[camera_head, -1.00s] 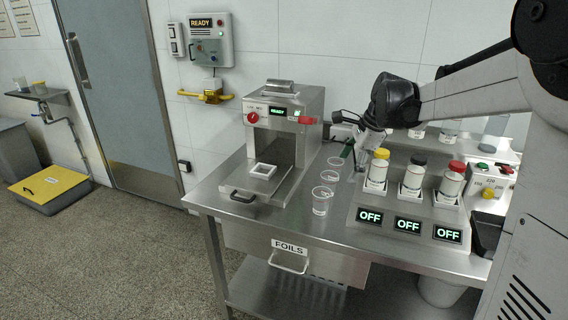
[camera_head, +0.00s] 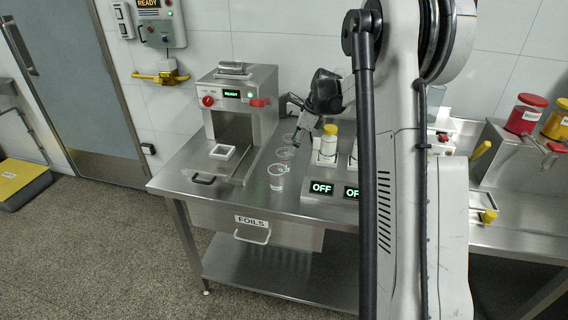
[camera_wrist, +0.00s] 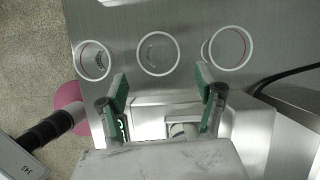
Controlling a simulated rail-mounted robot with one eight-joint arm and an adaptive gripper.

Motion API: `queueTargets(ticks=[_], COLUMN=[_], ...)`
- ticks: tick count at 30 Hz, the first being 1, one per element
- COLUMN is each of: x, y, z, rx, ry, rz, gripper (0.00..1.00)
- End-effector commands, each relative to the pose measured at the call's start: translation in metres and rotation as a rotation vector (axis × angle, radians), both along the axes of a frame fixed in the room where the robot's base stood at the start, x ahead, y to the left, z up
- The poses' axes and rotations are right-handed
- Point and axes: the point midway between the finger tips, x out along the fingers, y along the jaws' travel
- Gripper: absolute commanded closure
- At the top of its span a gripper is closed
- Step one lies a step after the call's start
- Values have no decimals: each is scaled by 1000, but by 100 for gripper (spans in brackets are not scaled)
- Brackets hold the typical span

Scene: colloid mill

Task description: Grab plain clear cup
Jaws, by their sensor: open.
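Three clear cups stand in a row on the steel table. In the head view they are the front cup (camera_head: 277,178), the middle cup (camera_head: 284,153) and the back cup (camera_head: 288,138). The wrist view shows them from above: a left cup (camera_wrist: 93,61) with dark marks inside, a middle cup (camera_wrist: 158,54) and a right cup (camera_wrist: 231,47). I cannot tell surely which is plain. My gripper (camera_wrist: 161,88) is open and empty, its green-padded fingers pointing toward the middle cup, which lies just beyond the tips. In the head view my gripper (camera_head: 300,133) is beside the back cups.
A sealing machine (camera_head: 238,105) reading READY stands left of the cups. A yellow-capped bottle (camera_head: 328,145) stands on a stand (camera_head: 322,187) with OFF displays to the right. My arm hides part of that stand. Bare table lies around the front cup.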

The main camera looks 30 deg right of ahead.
Motion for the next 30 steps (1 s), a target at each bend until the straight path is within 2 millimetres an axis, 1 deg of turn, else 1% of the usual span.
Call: queueTargets(ticks=[1, 3, 10, 13, 17, 21, 24, 29, 30], x=[2, 4, 6, 10, 17, 21, 22, 22, 22], y=[2, 4, 8, 12, 21, 26, 27, 27, 27], z=[-7, -13, -22, -29, -44, -60, -64, -64, -64], rx=[0, 0, -1, 0, -1, -1, -1, -1, -1], ry=[0, 0, -1, -1, -1, -1, -1, -1, -1], rz=[1, 1, 1, 2, 1, 1, 1, 1, 1], gripper=[34, 34, 34, 34, 34, 34, 34, 34, 38])
